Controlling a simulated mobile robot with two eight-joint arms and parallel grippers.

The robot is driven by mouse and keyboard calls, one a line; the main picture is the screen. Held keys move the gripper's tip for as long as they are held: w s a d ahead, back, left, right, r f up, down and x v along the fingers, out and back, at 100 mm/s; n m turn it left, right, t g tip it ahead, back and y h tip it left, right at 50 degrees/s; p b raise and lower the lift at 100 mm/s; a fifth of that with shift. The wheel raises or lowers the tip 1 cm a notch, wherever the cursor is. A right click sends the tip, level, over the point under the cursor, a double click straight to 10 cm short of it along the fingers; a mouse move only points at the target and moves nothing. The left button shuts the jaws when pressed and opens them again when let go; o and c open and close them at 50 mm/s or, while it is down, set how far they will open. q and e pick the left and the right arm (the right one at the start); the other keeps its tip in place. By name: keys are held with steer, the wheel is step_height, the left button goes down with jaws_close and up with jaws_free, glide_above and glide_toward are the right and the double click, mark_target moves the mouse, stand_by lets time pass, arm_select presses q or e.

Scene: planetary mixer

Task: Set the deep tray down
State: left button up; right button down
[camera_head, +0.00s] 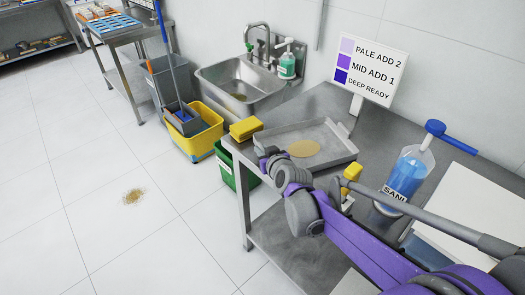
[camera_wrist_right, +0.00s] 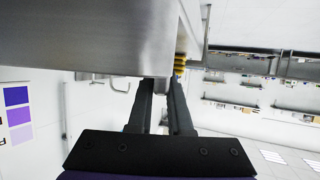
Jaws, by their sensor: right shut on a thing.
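The deep tray (camera_head: 298,134) is a shallow-looking grey metal tray over the steel table, with a round tan patch (camera_head: 303,149) on its floor. My right gripper (camera_head: 263,157) is at the tray's near left corner, shut on its wall. In the right wrist view, the two dark fingers (camera_wrist_right: 163,88) reach up to the tray's metal side (camera_wrist_right: 90,38), which fills the upper left. I cannot tell whether the tray's underside touches the table. My purple right arm hides part of the table's front. My left gripper is not in view.
A yellow sponge (camera_head: 245,129) lies beside the tray's left end. A blue spray bottle (camera_head: 405,175) and a white board (camera_head: 470,205) are to the right. A colour sign (camera_head: 368,68) stands behind. A sink (camera_head: 243,85), yellow bucket (camera_head: 197,142) and green bin (camera_head: 228,172) are at left.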

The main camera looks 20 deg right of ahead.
steer(key=c, duration=0.8)
jaws_free()
steer(key=shift+c, duration=0.2)
steer(key=p+v, duration=0.2)
steer(key=v, duration=1)
steer(key=s+a+f+g, duration=0.2)
steer(key=s+f+g, duration=0.2)
steer(key=s, duration=0.7)
steer(key=s+a+f+g, duration=0.2)
steer(key=s+f+g, duration=0.2)
steer(key=s+f, duration=0.4)
steer(key=s, duration=0.3)
steer(key=shift+a+f+g, duration=0.2)
steer(key=shift+g, duration=0.1)
steer(key=shift+s, duration=0.1)
